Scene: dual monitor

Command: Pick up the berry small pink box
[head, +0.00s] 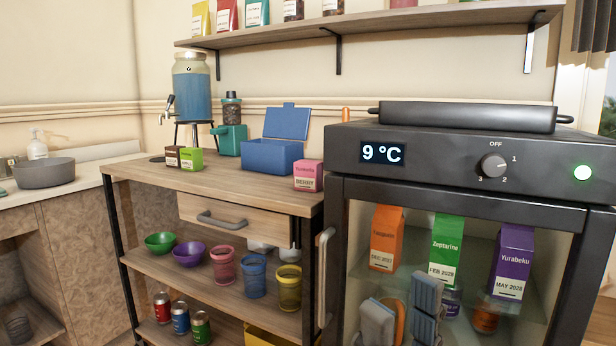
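The small pink box (307,176), with a white label that seems to read "BERRY", stands upright on the right end of the wooden counter (225,187). It is right of an open blue box and close to the black cabinet. My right gripper (402,311) shows at the bottom, in front of the cabinet's glass door. Its two grey finger pads are apart, with no held object visible. It is well below and to the right of the pink box, not touching it. My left gripper is not in view.
The blue box (270,156) has its lid up. Brown and green small boxes (190,159) stand further left on the counter. The black cooled cabinet (450,165) rises right of the counter, with a protruding door handle (325,276). Bare wood lies left of the pink box.

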